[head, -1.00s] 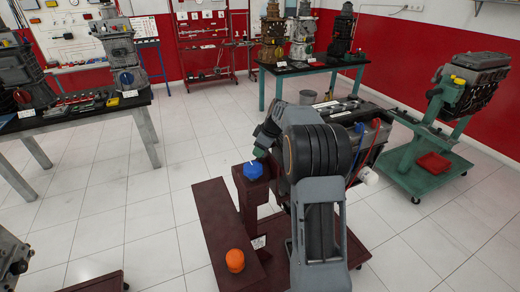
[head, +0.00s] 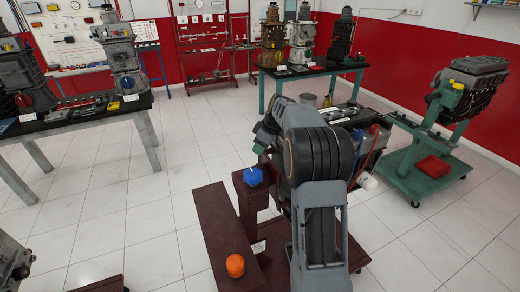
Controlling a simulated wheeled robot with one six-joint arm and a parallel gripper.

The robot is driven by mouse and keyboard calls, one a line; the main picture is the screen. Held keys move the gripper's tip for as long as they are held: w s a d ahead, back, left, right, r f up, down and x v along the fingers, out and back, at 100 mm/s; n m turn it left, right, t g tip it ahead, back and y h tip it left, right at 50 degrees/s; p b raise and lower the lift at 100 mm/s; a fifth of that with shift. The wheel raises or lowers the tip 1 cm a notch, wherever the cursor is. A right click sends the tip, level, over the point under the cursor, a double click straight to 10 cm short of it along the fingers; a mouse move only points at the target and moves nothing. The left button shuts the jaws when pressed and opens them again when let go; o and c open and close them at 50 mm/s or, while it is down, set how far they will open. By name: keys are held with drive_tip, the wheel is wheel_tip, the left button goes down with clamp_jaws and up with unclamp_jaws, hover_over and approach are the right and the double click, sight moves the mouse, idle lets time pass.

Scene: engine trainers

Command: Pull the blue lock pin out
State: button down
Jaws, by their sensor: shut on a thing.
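A blue rounded knob (head: 253,176) with a small white mark sits on top of a dark red post, left of my arm. It is the clearest blue part near me, but I cannot tell whether it is the lock pin. A smaller blue part (head: 374,129) shows on the dark engine unit (head: 366,150) behind my arm. My arm's wrist is above and right of the blue knob, with a visible gap. My gripper and whatever is at its jaws are hidden behind the arm.
The dark red stand (head: 214,235) carries an orange knob (head: 235,265) low at the front. A bench (head: 140,103) with engines is at left. Tiled floor is clear between.

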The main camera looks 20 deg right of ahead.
drive_tip(key=c, duration=1.2)
unclamp_jaws()
drive_tip(key=shift+w+r, duration=0.1)
drive_tip(key=shift+r, duration=0.2)
drive_tip(key=o, duration=0.4)
drive_tip(key=shift+f, duration=0.1)
drive_tip(key=v, duration=0.7)
drive_tip(key=b+v, duration=0.1)
drive_tip(key=v, duration=0.6)
drive_tip(key=shift+s+f, duration=0.1)
drive_tip(key=shift+s, duration=0.1)
